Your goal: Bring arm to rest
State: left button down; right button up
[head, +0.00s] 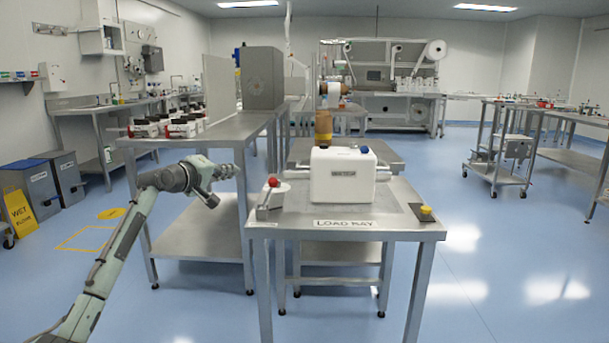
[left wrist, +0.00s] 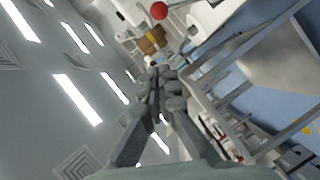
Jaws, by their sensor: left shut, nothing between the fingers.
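My left arm comes in from the lower left in the head view. Its gripper (head: 224,172) is held in the air at about tabletop height, left of the load bay table (head: 330,232). The gripper is shut and empty. In the left wrist view the fingers (left wrist: 158,75) meet at their tips with nothing between them. The ceiling, a red ball knob (left wrist: 159,11) and table legs show behind them. My right gripper is not in either view.
A white box machine (head: 342,176) stands on the load bay table, with a red-knobbed lever (head: 272,184) on its left and a yellow button (head: 425,210) at the right corner. A long steel bench (head: 215,130) stands behind my gripper.

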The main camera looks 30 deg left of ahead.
pick_arm(q)
jog(key=s+d+f+m+g, duration=0.25)
jog(key=d+f, duration=0.35)
jog(key=f, duration=0.6)
jog(key=s+d+f+m+g+h, duration=0.1)
jog(key=s+d+f+m+g, duration=0.3)
jog(key=f, duration=0.8)
jog(key=s+d+f+m+g, duration=0.1)
jog(key=s+d+f, duration=0.1)
jog(key=d+f, duration=0.75)
jog(key=s+d+f+m+g, duration=0.2)
jog(key=s+d+f+m, duration=0.2)
jog(key=s+d+f, duration=0.4)
jog(key=s+d+f+m+g, duration=0.3)
jog(key=s+d+f, duration=0.6)
jog(key=s+f, duration=0.5)
jog(key=s+m, duration=0.1)
jog(key=s, duration=0.2)
jog(key=shift+d+m, duration=0.1)
jog(key=shift+m, duration=0.15)
